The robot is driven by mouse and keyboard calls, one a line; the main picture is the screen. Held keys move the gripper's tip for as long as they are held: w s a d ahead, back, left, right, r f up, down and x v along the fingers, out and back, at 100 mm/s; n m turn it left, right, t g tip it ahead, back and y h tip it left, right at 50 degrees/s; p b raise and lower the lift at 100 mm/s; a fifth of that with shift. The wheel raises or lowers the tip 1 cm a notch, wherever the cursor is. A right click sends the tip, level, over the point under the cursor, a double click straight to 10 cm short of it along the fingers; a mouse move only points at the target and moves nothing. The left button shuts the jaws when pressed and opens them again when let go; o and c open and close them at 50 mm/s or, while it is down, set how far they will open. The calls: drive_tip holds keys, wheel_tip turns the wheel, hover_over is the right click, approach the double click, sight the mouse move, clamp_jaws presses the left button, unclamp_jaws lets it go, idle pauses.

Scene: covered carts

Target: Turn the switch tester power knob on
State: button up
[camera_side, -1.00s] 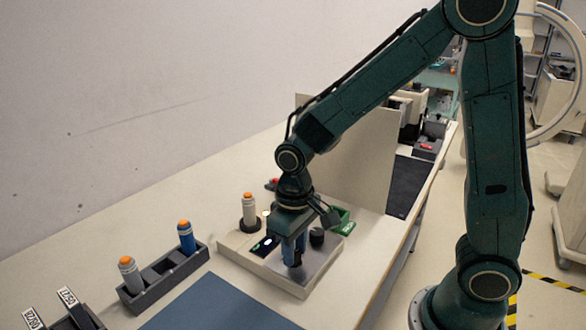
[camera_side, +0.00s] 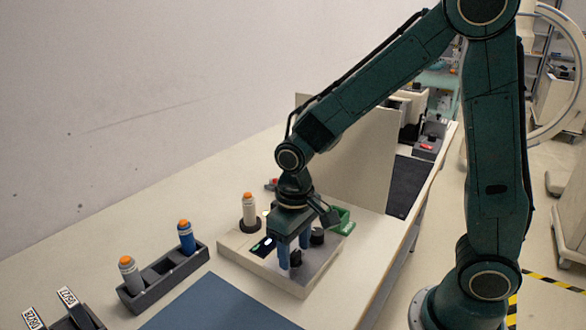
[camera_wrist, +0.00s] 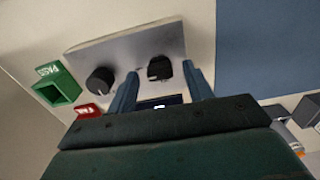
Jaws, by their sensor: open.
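The switch tester (camera_side: 318,272) is a pale box with a metal top plate on the bench; the plate (camera_wrist: 120,45) shows in the wrist view. It bears two black knobs. The other knob (camera_wrist: 100,81) is left of the fingers in the wrist view. My gripper (camera_side: 294,252) is open and points down over the plate. A lit display (camera_side: 263,247) is beside it. Knob labels cannot be read.
A green PASS bin (camera_wrist: 57,85) and a red bin (camera_wrist: 90,112) stand beside the tester. A grey upright cylinder with an orange top (camera_side: 249,208) is behind it. A dark rack (camera_side: 165,275) and a blue mat (camera_side: 215,308) lie toward the front left. A panel (camera_side: 355,150) stands behind.

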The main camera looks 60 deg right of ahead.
sight(296, 253)
wheel_tip(296, 253, up, 14)
drive_tip(key=shift+f, duration=0.15)
idle(0.6)
drive_tip(key=shift+s, duration=0.1)
drive_tip(key=s+d+r+t, duration=0.1)
drive_tip(key=s+d+t, duration=0.1)
drive_tip(key=s, duration=0.4)
drive_tip(key=s+d+r+t, duration=0.1)
drive_tip(key=s+d+t, duration=0.2)
drive_tip(key=s, duration=0.4)
drive_tip(key=shift+s+d+t, duration=0.25)
drive_tip(key=shift+d+t, duration=0.05)
drive_tip(key=shift+d, duration=0.2)
idle(0.8)
